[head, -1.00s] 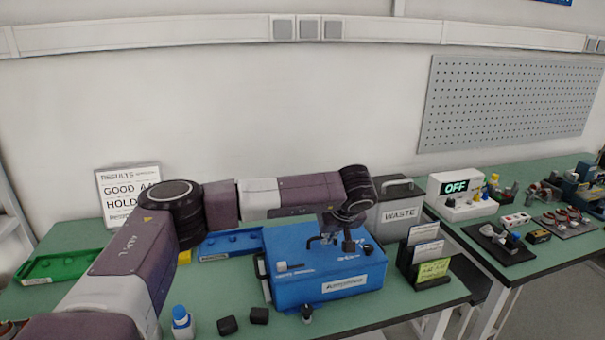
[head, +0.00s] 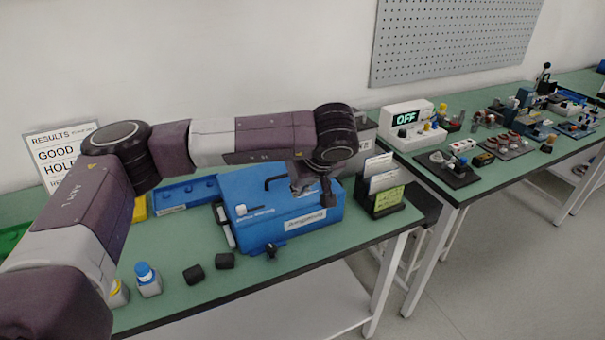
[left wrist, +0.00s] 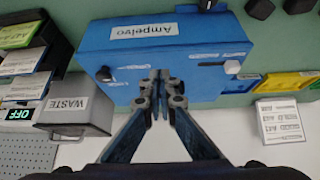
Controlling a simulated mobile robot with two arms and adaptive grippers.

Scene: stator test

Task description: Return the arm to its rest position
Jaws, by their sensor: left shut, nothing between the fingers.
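My left arm reaches in from the left in the head view, and my left gripper (head: 312,184) hangs over the blue box (head: 264,222), which is labelled Ampelvo. In the left wrist view the gripper (left wrist: 158,85) is shut and empty, its fingertips together in front of the blue box (left wrist: 185,42). I cannot tell whether the fingertips touch the box. My right gripper shows in neither view.
A grey WASTE box (left wrist: 75,108) and a card holder (head: 380,192) stand close to the blue box. Two black blocks (head: 208,268) and a blue-capped bottle (head: 147,280) stand near the table's front edge. A second bench with an OFF device (head: 408,122) is at right.

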